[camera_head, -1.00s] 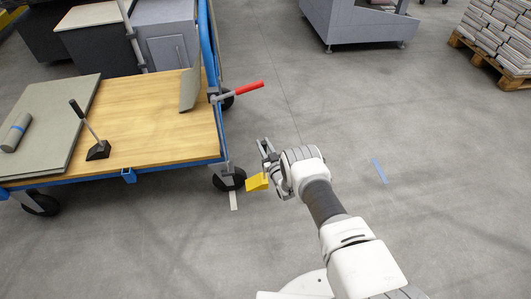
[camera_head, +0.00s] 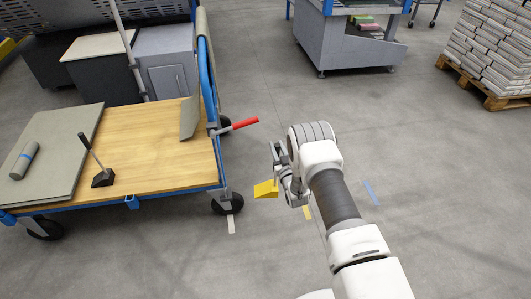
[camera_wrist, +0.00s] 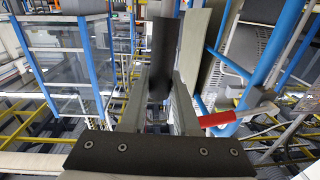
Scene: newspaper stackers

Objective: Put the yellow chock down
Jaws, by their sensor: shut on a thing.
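The yellow chock (camera_head: 265,189) shows in the head view at the left side of my gripper (camera_head: 279,172), to the right of the blue cart's near wheel (camera_head: 227,203). A gap of floor shows between chock and wheel. My gripper is shut on the chock, which appears held off the floor, though its exact height is hard to judge. In the wrist view a dark upright piece (camera_wrist: 162,50) stands between the fingers; no yellow shows there, so the chock's body is hidden.
The cart's wooden deck (camera_head: 155,150) carries a grey board and a black-handled tool. Its red lever (camera_head: 244,123) sticks out above the wheel and also shows in the wrist view (camera_wrist: 215,119). Pale (camera_head: 231,224), yellow (camera_head: 307,212) and blue (camera_head: 371,192) strips mark otherwise open floor.

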